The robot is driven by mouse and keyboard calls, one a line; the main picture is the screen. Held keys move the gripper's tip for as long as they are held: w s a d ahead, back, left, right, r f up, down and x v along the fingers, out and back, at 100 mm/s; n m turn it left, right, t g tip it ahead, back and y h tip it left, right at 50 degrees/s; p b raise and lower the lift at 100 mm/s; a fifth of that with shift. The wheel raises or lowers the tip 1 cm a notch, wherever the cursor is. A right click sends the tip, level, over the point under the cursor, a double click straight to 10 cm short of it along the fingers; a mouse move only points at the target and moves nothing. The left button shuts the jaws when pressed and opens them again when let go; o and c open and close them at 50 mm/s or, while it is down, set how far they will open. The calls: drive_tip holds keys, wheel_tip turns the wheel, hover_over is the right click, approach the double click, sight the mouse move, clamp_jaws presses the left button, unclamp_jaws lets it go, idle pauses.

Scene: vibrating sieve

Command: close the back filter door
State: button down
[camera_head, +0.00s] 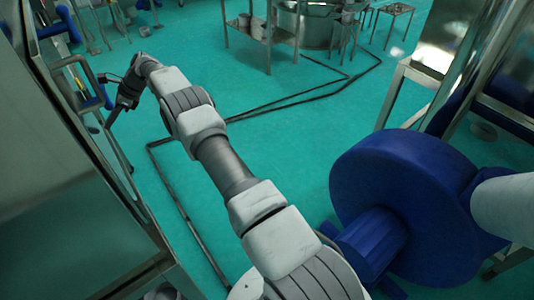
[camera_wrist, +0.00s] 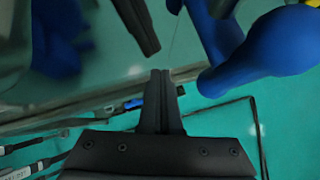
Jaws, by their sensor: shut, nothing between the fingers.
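A tall, shiny steel panel (camera_head: 50,165) fills the left side of the head view. It seems to be the filter door or its housing; I cannot tell which, nor how far the door stands open. A metal frame or handle (camera_head: 75,62) shows by its far end. My gripper (camera_head: 109,122) is at the end of my outstretched arm, beside the panel's far edge and pointing down. In the wrist view my gripper's fingers (camera_wrist: 161,76) are together with nothing between them. A glossy surface (camera_wrist: 95,85) lies just beyond them and mirrors dark and blue shapes. Contact is not clear.
A large blue drum-shaped machine part (camera_head: 400,205) stands at the right. A smooth blue part (camera_wrist: 270,50) shows at upper right in the wrist view. Steel tables (camera_head: 262,40) stand at the back. The green floor (camera_head: 240,85) is mostly open, with dark tracks across it.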

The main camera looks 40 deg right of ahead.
drive_tip(key=shift+a, duration=0.6)
